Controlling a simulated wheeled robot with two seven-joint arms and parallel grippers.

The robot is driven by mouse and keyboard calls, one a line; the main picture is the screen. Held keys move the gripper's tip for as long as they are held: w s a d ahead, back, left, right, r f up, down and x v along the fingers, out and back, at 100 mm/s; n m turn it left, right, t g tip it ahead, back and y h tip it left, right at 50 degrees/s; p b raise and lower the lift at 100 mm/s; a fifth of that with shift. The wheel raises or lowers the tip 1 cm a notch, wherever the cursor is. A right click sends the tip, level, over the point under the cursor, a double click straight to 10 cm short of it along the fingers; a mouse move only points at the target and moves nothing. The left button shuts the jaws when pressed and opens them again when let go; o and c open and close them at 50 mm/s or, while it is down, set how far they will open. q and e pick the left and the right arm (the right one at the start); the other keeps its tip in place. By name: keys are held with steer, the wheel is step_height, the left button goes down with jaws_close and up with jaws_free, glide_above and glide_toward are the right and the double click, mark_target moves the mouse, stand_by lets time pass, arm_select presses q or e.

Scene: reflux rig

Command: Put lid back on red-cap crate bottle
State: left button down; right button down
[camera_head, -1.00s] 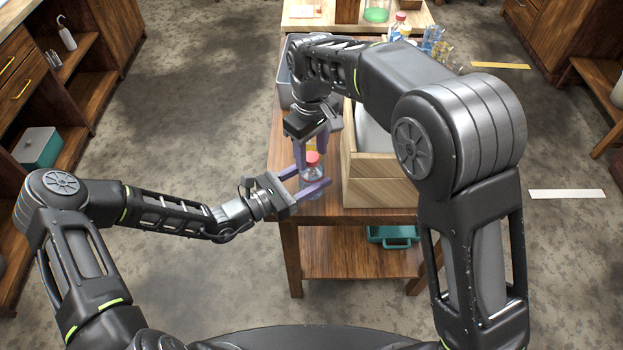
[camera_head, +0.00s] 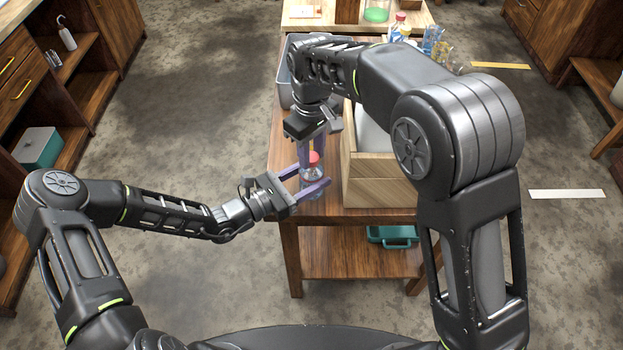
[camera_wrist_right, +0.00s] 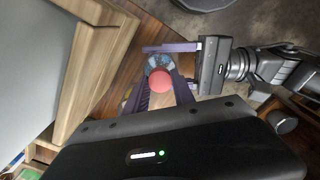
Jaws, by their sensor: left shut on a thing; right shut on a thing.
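A small clear bottle (camera_head: 312,188) with a bluish tint stands upright near the left front corner of the wooden table. My left gripper (camera_head: 314,187) is shut on its body from the left. The red cap (camera_head: 312,158) is at the top of the bottle; it also shows in the right wrist view (camera_wrist_right: 160,80), over the bottle (camera_wrist_right: 158,62). My right gripper (camera_head: 312,153) comes from above and is shut on the red cap. Whether the cap is fully seated on the neck cannot be told, since the fingers partly hide it.
A wooden crate (camera_head: 380,182) stands just right of the bottle. A grey bin (camera_head: 284,90) is behind, partly hidden by my right arm. A teal tray (camera_head: 392,237) is on the lower shelf. Bottles (camera_head: 401,30) stand farther back. The floor left of the table is clear.

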stand_by(0.3)
steer(key=c, duration=1)
jaws_free()
step_height(320, 180, up, 12)
arm_select(q)
steer(key=shift+c, duration=2.3)
jaws_free()
